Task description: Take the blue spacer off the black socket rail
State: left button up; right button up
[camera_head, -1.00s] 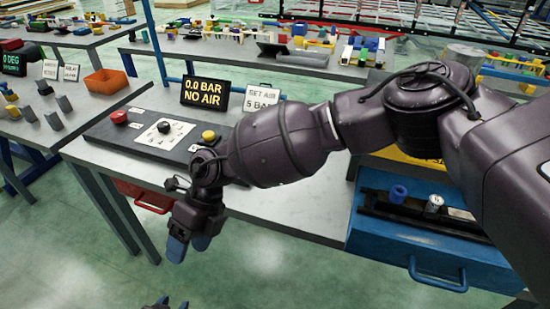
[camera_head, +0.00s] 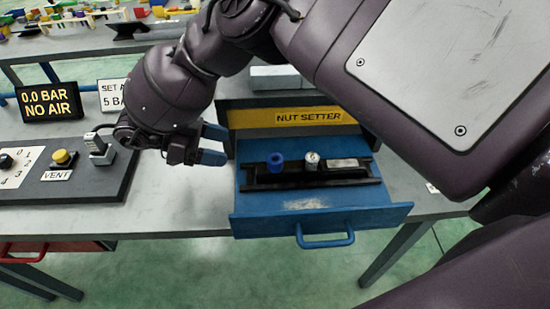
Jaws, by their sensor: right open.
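The blue spacer (camera_head: 275,162) is a short ring-shaped piece standing at the left part of the black socket rail (camera_head: 343,179). The rail lies in an open blue drawer (camera_head: 320,217) under a yellow NUT SETTER label. A silver socket (camera_head: 312,160) stands on the rail to the right of the spacer, with a pale label plate beyond it. My right gripper (camera_head: 216,145) is open and empty, with blue fingertips pointing right. It is left of the spacer and apart from it, by the drawer's back left corner. My left gripper is not in view.
The drawer's blue handle (camera_head: 325,238) sticks out at the front. Left are the VENT panel with a yellow button (camera_head: 62,158) and a display (camera_head: 50,102) reading 0.0 BAR NO AIR. The grey bench top (camera_head: 185,205) left of the drawer is clear.

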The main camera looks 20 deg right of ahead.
aim_at(269, 159)
jog(key=p+x, duration=0.1)
jog(key=x, duration=0.5)
jog(key=shift+r, duration=0.1)
jog(key=p+x, duration=0.1)
jog(key=x, duration=0.3)
jog(key=shift+p, duration=0.35)
jog(key=shift+s+d+f, duration=0.2)
jog(key=shift+d+f, duration=0.15)
jog(key=shift+d, duration=0.05)
jog(key=c, duration=1.1)
